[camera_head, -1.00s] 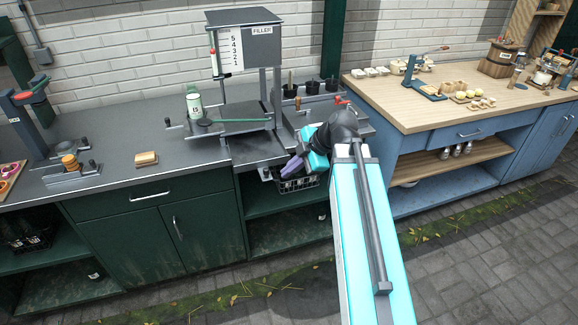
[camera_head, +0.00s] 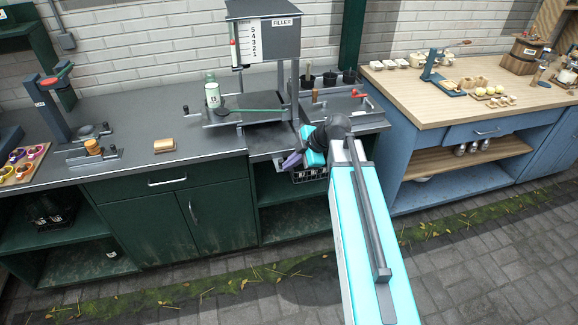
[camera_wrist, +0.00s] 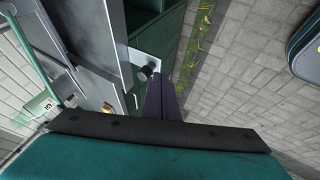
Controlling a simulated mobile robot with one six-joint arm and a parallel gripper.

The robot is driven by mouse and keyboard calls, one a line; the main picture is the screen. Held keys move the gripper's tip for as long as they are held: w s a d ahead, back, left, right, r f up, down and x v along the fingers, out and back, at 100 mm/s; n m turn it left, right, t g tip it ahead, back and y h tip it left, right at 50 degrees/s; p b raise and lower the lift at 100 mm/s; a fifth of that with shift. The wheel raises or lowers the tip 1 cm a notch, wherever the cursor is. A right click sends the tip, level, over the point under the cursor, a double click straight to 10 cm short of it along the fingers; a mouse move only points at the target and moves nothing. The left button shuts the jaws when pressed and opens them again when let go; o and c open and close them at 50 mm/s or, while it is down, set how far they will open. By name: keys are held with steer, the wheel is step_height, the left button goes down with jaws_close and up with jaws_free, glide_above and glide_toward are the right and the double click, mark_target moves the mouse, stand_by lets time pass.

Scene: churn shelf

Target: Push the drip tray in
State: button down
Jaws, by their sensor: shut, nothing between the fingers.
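The drip tray shows in the wrist view as a pale grey front plate (camera_wrist: 143,58) with a dark round knob (camera_wrist: 147,73). In the head view its place is the grey ledge (camera_head: 268,142) below the filler (camera_head: 262,30), with its front partly hidden by my gripper. My gripper (camera_head: 285,164) is shut and empty at the counter's front edge. In the wrist view its purple fingers (camera_wrist: 159,84) end right beside the knob and against or just short of the plate; I cannot tell whether they touch.
A wire basket (camera_head: 311,174) hangs below the ledge, close to my gripper. A green bottle (camera_head: 212,95) stands left of the filler. A wooden-topped blue bench (camera_head: 470,95) is at the right. The paved floor (camera_head: 480,270) in front is clear.

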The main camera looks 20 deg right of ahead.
steer(key=shift+w+a, duration=0.1)
steer(key=shift+w, duration=0.25)
